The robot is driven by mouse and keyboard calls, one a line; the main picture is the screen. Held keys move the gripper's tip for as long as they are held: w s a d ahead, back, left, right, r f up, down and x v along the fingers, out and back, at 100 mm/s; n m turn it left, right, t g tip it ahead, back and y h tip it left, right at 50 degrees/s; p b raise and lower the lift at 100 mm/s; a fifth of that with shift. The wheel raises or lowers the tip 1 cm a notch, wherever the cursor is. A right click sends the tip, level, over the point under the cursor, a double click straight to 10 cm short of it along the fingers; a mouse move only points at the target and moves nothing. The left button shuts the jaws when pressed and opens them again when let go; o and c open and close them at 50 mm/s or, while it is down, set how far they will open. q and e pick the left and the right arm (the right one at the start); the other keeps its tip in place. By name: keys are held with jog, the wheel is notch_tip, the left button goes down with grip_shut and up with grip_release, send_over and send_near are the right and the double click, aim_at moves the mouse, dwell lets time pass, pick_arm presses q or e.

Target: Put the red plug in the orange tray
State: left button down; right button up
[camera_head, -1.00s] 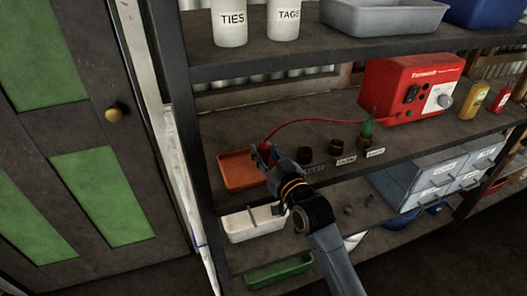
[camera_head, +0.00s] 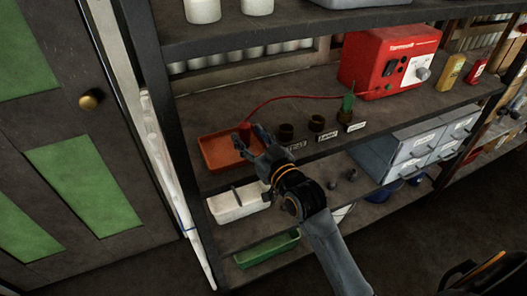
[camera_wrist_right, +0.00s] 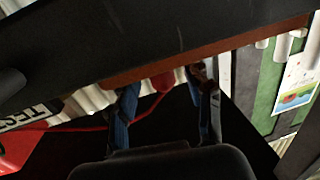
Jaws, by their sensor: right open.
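The orange tray (camera_head: 212,165) lies on the middle shelf at the left. The red plug (camera_head: 245,131), on its red cable, shows at the tray's right part, just beyond my fingers. I cannot tell whether it rests on the tray floor or against the rim. My right gripper (camera_head: 259,146) is open, its fingers spread just in front of the plug. In the right wrist view the plug (camera_wrist_right: 162,81) shows between the two open fingers (camera_wrist_right: 168,105), close to the tray's orange edge (camera_wrist_right: 175,66).
The cable runs to a red machine (camera_head: 388,60). Small dark sockets (camera_head: 286,132) with labels stand right of the tray, one holding a green plug (camera_head: 348,103). A white bin (camera_head: 232,207) and green tray (camera_head: 262,252) are below. The shelf above limits height.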

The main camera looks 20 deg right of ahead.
jog(key=s+d, duration=0.1)
jog(key=s, duration=0.8)
jog(key=shift+d+b, duration=0.25)
jog(key=shift+b, duration=0.1)
jog(key=shift+s, duration=0.1)
